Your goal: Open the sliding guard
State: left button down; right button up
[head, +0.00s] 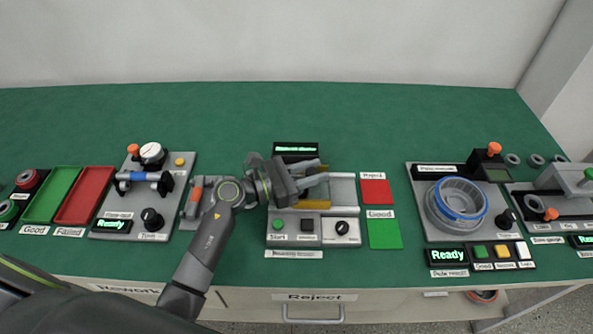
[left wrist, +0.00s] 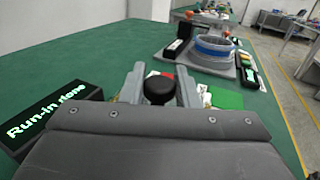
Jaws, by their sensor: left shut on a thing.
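The run-in station stands in the middle of the bench in the head view. Its light grey sliding guard (head: 343,190) shows just right of my left gripper (head: 316,181), with yellow parts (head: 313,204) beside it. My left gripper covers much of the station's middle. In the left wrist view a round black knob (left wrist: 160,89) sits between the two grey fingers, and the gripper (left wrist: 160,84) is shut on it. The knob's join to the guard is hidden. My right gripper is not in view.
The station's display (left wrist: 46,112) reads "Run-in done". A Start button and a black dial (head: 342,227) are in front. Red (head: 376,191) and green (head: 384,234) pads lie to the right. A gauge fixture (head: 150,185) stands left, a ring fixture (head: 455,208) right. The bench behind is clear.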

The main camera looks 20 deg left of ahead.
pick_arm(q)
jog(key=d, duration=0.2)
jog(key=w+d, duration=0.1)
jog(key=d, duration=0.1)
jog(key=shift+w+d, duration=0.15)
jog(key=shift+d, duration=0.1)
jog(key=c, duration=1.1)
grip_release()
jog(key=b+v, duration=0.4)
jog(key=v, duration=1.1)
jog(key=shift+a+f, duration=0.1)
jog(key=shift+a, duration=0.2)
jog(key=shift+v, duration=1)
jog(key=shift+d, duration=0.1)
